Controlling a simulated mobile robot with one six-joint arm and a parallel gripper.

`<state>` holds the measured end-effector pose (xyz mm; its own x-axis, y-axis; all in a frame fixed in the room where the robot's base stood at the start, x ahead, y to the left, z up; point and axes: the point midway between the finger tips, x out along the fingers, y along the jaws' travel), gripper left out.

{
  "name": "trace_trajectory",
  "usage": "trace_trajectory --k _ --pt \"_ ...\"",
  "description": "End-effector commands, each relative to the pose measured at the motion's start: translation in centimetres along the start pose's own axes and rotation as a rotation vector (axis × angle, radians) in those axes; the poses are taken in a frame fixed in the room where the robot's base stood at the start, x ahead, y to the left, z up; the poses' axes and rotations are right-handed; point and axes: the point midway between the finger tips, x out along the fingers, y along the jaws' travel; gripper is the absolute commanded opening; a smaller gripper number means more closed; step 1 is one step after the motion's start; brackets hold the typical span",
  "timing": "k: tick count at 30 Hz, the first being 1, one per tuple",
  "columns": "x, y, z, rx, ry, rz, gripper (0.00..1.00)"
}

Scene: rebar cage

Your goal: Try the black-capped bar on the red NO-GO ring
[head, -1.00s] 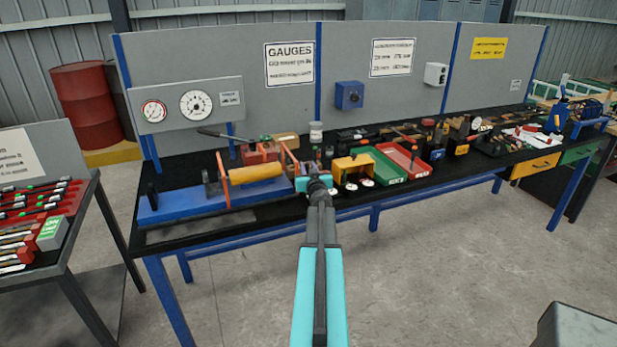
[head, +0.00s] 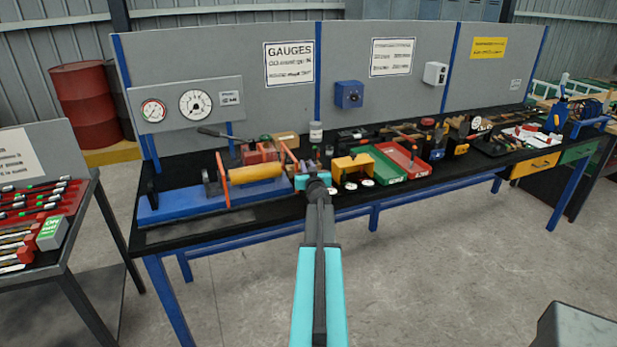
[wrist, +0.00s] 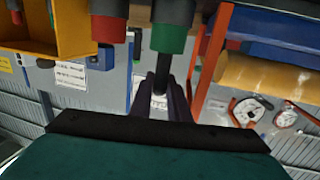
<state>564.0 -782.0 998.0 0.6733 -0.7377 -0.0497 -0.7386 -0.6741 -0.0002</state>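In the wrist view, which looks upside down, a dark bar (wrist: 171,68) runs from between the fingertips of my gripper (wrist: 166,88) to a green ring (wrist: 168,38). The fingers flank the bar's end and look shut on it; I take it for the black-capped bar. The bar lines up with the green ring; I cannot tell whether it is inside it. The red ring (wrist: 108,30) is beside the green one, to its left, and looks empty. In the head view my gripper (head: 314,178) is at the bench's front edge, hiding its fingertips and the bar.
A yellow holder (head: 352,165), a green bin (head: 386,164) and a red bin (head: 404,160) stand to the right. A blue fixture (head: 185,208) with a yellow roller is close on the left. A side table on the left holds a red tray of several bars (head: 35,205).

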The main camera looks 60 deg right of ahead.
Motion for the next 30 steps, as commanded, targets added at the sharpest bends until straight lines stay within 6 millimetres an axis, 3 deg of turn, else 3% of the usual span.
trace_trajectory --k 16,30 --pt "-0.1 0.0 -1.0 -0.001 0.001 0.0 0.0" --pt "-0.4 0.0 -7.4 0.0 0.002 0.0 0.0"
